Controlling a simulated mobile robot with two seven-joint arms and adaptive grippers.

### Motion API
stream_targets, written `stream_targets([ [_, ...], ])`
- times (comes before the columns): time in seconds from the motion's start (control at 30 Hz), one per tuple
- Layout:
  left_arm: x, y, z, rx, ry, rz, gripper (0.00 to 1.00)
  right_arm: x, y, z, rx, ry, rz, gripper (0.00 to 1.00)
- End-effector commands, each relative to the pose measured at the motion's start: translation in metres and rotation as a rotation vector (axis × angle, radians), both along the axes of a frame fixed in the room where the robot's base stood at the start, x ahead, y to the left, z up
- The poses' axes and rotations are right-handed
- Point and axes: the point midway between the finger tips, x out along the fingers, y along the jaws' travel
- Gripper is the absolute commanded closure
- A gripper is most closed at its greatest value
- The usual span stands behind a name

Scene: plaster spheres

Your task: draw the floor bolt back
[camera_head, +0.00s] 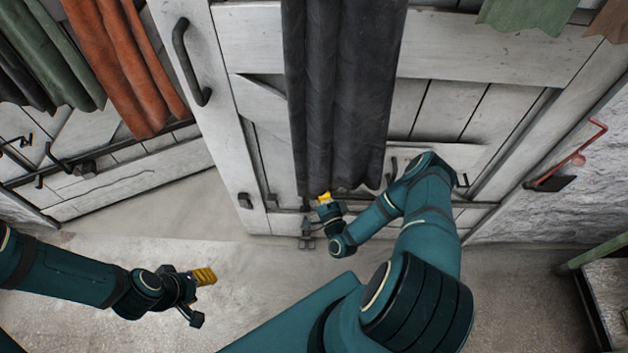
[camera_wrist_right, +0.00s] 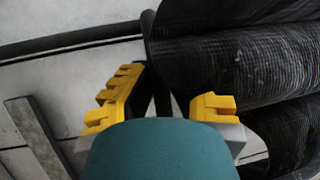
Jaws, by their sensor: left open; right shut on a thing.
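The floor bolt (camera_head: 306,241) appears as a dark upright rod with small fittings low on the white door, close to the floor. A black curtain (camera_head: 345,90) hangs in front of the door, its hem just above the bolt. My right gripper (camera_head: 325,199) is at the hem, shut on what looks like the curtain's lower edge. In the right wrist view, the yellow fingers (camera_wrist_right: 163,103) are apart with dark cloth between and beyond them. The exact contact is hidden by my wrist. My left gripper (camera_head: 197,296) is open and empty above the floor, left of and below the bolt.
The white door (camera_head: 425,45) has a black pull handle (camera_head: 186,62) on its left frame. Orange (camera_head: 122,65) and green cloths hang at upper left. A red rod (camera_head: 592,142) is on the right wall, and a bench (camera_head: 608,300) at far right. Floor left of the bolt is clear.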

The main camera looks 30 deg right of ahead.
Motion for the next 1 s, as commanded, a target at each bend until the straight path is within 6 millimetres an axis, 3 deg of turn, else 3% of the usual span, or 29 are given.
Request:
stream_targets([
  [0.3, -0.001, 0.0, 0.001, 0.0, 0.003, -0.001, 0.53, -0.001, 0.0, 0.006, 0.001, -0.016, 0.001, 1.0],
  [0.33, -0.001, 0.0, 0.001, 0.0, 0.003, -0.001, 0.53, -0.001, 0.0, 0.006, 0.001, -0.018, 0.0, 0.75],
  [0.4, -0.001, 0.0, 0.001, 0.0, 0.003, -0.001, 0.53, -0.001, 0.0, 0.006, 0.001, -0.016, 0.001, 0.54],
  [0.8, -0.001, 0.0, 0.001, 0.0, 0.002, -0.001, 0.53, -0.001, 0.0, 0.004, 0.001, -0.011, 0.0, 0.54],
  [1.0, -0.001, 0.0, -0.006, 0.0, 0.002, -0.001, 0.53, 0.011, 0.001, -0.003, 0.0, -0.01, 0.001, 0.54],
])
